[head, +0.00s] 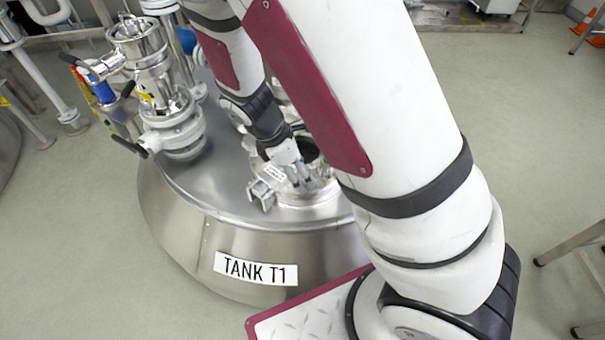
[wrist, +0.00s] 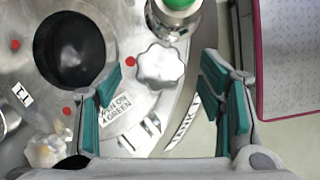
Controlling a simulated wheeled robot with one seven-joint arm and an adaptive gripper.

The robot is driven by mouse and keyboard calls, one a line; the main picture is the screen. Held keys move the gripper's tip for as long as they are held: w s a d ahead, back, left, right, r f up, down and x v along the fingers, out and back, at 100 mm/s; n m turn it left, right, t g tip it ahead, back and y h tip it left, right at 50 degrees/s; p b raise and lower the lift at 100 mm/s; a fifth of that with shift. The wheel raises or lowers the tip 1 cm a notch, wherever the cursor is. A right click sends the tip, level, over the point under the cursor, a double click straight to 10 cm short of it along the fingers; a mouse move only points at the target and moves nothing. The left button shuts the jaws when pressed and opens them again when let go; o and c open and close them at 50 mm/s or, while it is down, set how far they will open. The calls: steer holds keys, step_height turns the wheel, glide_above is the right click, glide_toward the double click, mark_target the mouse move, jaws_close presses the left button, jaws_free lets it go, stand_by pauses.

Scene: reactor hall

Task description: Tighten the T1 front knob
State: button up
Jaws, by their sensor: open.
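The tank marked TANK T1 (head: 215,240) stands below my arm in the head view. My gripper (wrist: 161,70) is open over its lid, with one teal finger on each side of a silver lobed knob (wrist: 160,66). The knob lies near the fingertips, close to the tank's labelled front edge. I cannot tell whether the fingers touch it or how far above it they are. A red dot (wrist: 130,61) is on the lid left of the knob. In the head view my gripper (head: 300,178) largely hides the hatch and the knob.
A round dark opening (wrist: 70,48) is in the lid. A green-topped fitting (wrist: 178,5) stands close beyond the knob. A pale lobed knob (wrist: 46,148) is at lower left. A metal bracket (head: 262,194) is on the lid. Tall valve pipework (head: 150,75) rises at the left.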

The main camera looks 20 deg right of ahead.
steer(key=shift+d+f, duration=0.25)
steer(key=shift+f, duration=0.3)
steer(key=c, duration=1.1)
steer(key=shift+c, duration=0.2)
